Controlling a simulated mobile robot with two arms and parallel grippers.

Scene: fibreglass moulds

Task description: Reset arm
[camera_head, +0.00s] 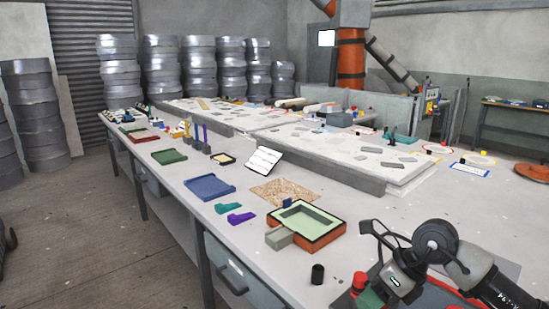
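My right arm comes in from the lower right corner over the near end of the long grey table (232,222). Its gripper (376,236) is bent back, with its dark curved fingers raised towards the upper left. I see no object between the fingers, but their angle hides whether they are open or shut. My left arm and gripper are not in view.
An orange tray (333,232) with a pale green inside and a small black cylinder (318,274) stand near the gripper. A blue tray (208,188), a brown chip sheet (284,191) and a white tilted panel (264,161) lie further left. Floor is clear at left.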

